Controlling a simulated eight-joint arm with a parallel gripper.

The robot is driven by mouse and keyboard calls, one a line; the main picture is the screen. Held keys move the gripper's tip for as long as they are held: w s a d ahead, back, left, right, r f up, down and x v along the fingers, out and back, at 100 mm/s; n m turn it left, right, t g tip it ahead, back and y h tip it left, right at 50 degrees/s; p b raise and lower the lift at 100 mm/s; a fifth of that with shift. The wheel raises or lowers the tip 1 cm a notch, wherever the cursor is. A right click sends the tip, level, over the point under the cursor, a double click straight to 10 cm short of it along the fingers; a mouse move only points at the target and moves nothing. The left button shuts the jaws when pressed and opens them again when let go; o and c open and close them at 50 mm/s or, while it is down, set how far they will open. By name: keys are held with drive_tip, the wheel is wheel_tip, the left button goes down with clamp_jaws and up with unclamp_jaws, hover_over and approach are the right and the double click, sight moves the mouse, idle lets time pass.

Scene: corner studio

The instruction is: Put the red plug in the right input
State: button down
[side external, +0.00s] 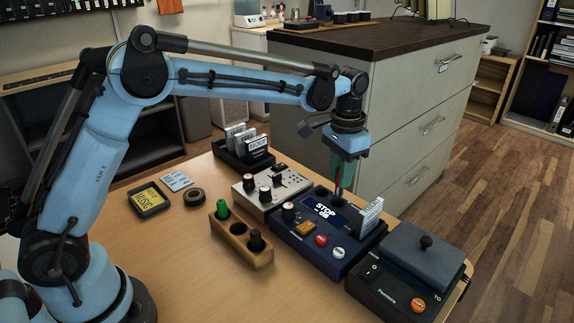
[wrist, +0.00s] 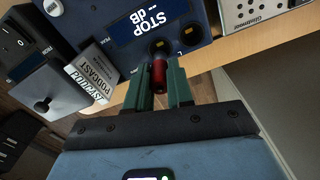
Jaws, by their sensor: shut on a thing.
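My gripper (side external: 338,182) is over the back of the navy device (side external: 313,257) with the "STOP dB" display. In the wrist view its green fingers (wrist: 161,90) are shut on the red plug (wrist: 158,75). The plug is roughly upright in the side view, its lower end at the device's top. In the wrist view its dark front end meets the dark round input (wrist: 159,46). I cannot tell how deep it is in. The other input (wrist: 192,34), with an "L" mark beside it, is empty.
A white "PODCAST" card (side external: 370,216) stands on the device's right. A black lidded box (side external: 385,292) is right of it, a grey mixer (side external: 262,206) left. A wooden holder (side external: 228,241) with green (side external: 222,209) and black (side external: 256,241) plugs is in front. The front-left table is clear.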

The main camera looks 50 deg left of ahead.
sight(338, 193)
drive_tip(key=shift+f, duration=1.75)
drive_tip(key=shift+f, duration=0.6)
drive_tip(key=c, duration=1.3)
unclamp_jaws()
drive_tip(key=shift+r, duration=5.5)
